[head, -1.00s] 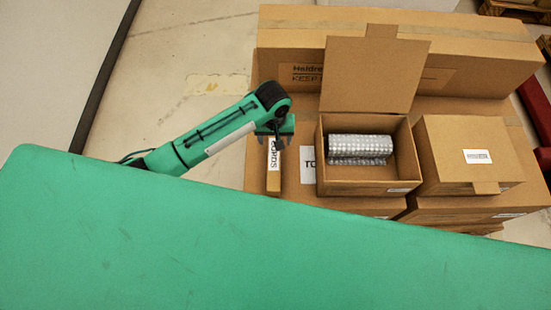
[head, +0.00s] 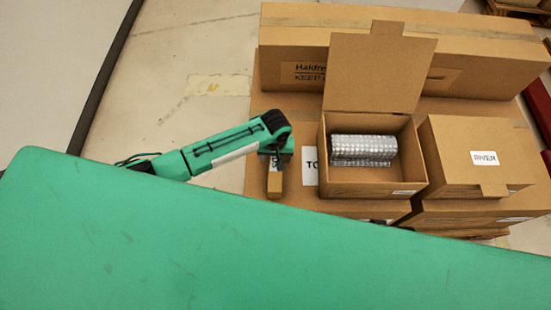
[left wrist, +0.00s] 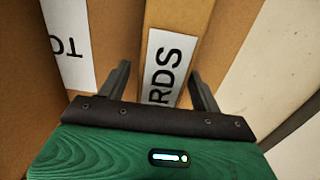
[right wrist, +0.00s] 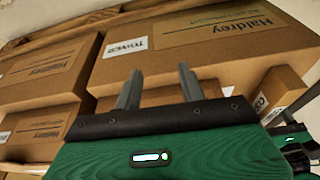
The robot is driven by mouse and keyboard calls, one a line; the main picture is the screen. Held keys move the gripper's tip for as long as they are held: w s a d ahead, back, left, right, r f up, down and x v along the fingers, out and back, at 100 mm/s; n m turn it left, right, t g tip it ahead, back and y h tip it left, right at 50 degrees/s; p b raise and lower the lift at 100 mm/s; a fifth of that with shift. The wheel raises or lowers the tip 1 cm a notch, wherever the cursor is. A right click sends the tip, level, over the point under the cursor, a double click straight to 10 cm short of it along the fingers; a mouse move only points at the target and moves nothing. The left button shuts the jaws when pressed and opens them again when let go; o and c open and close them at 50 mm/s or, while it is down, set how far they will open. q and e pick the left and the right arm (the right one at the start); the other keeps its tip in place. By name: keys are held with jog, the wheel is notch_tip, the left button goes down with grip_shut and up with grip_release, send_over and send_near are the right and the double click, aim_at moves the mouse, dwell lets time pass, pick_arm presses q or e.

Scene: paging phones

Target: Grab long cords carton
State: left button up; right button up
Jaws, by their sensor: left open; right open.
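The long cords carton (head: 274,187) is a narrow brown box lying on a larger carton, left of an open box. Its white label, partly readable as "RDS", shows in the left wrist view, where the carton (left wrist: 180,20) runs between my fingers. My left gripper (head: 277,160) is open over it, with one finger on each side; I cannot tell whether they touch it. My left gripper hides part of the carton in the head view. My right gripper (right wrist: 159,70) is open and empty, facing the side of the carton stack. It is out of the head view.
An open box (head: 370,187) with bubble-wrapped rolls (head: 363,148) stands just right of the carton. A closed box (head: 478,150) is farther right. A long box (head: 480,60) lies behind. A green surface (head: 200,250) fills the foreground. Bare floor (head: 190,60) lies left.

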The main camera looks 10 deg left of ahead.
pick_arm(q)
jog(key=shift+f, duration=0.8)
jog(key=c, duration=1.3)
pick_arm(e)
jog(key=shift+r, duration=0.45)
